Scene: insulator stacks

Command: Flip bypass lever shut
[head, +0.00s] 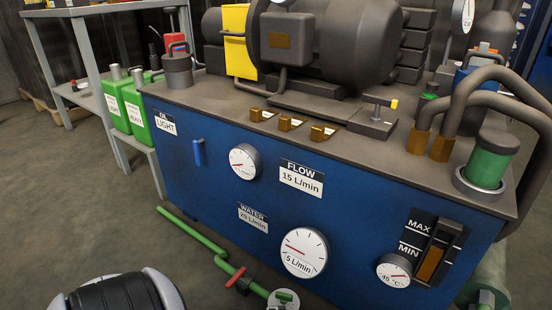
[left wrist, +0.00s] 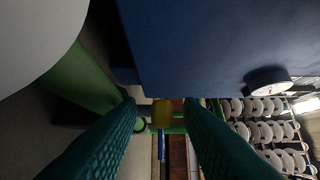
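No lever in view carries a readable bypass label. In the head view a small lever with a yellow tip (head: 394,104) stands on a grey block on top of the blue machine (head: 205,205). A red valve handle (head: 235,277) sits on a green pipe low in front. In the left wrist view my left gripper (left wrist: 160,102) has its two teal fingers apart. A yellow block-like thing (left wrist: 162,113) shows in the gap between the fingertips, with a thin blue piece below it; I cannot tell whether it is touched. My right gripper is in neither view.
The machine's front has a flow gauge (head: 304,252), a smaller gauge (head: 244,161) and a blue handle (head: 198,152). A curved hose (head: 490,75) rises at the right. In the left wrist view, racks of white discs (left wrist: 270,130) stand at the right.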

